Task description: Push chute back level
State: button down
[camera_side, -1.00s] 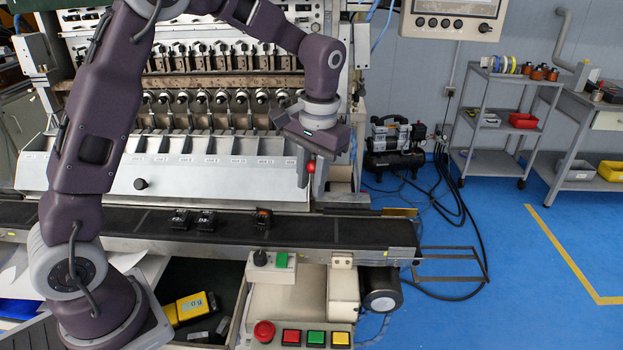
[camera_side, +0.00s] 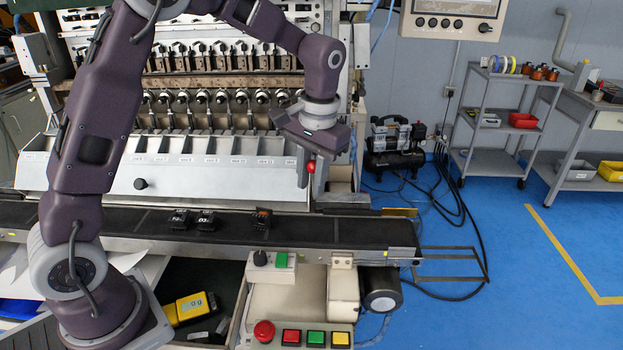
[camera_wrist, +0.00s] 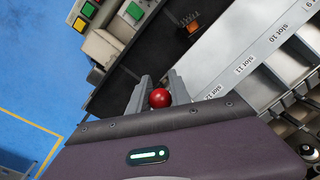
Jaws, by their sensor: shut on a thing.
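The chute (camera_side: 170,177) is the long pale sloped panel with slot labels in front of the winder; it also shows in the wrist view (camera_wrist: 245,58). A red ball knob (camera_side: 311,167) is at the chute's right end. My gripper (camera_side: 311,175) points down there and is shut on the red knob, which shows between the two grey fingers in the wrist view (camera_wrist: 160,98). The knob's lever is mostly hidden by the fingers. I cannot tell the chute's exact tilt.
A dark conveyor belt (camera_side: 345,231) runs below the chute, carrying several small black parts (camera_side: 205,221). A control box with red, green and yellow buttons (camera_side: 316,338) stands in front. A winding head row (camera_side: 220,100) lies behind. Blue floor (camera_side: 490,240) is open to the right.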

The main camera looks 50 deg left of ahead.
jog(key=shift+w, duration=0.1)
jog(key=shift+w+a+r+g+h, duration=0.25)
jog(key=shift+w+a+g+h, duration=0.3)
jog(key=shift+w+a, duration=0.85)
jog(key=shift+a, duration=0.05)
jog(key=shift+w+a+f, duration=0.1)
jog(key=shift+w+a, duration=0.6)
jog(key=c, duration=1.2)
grip_release()
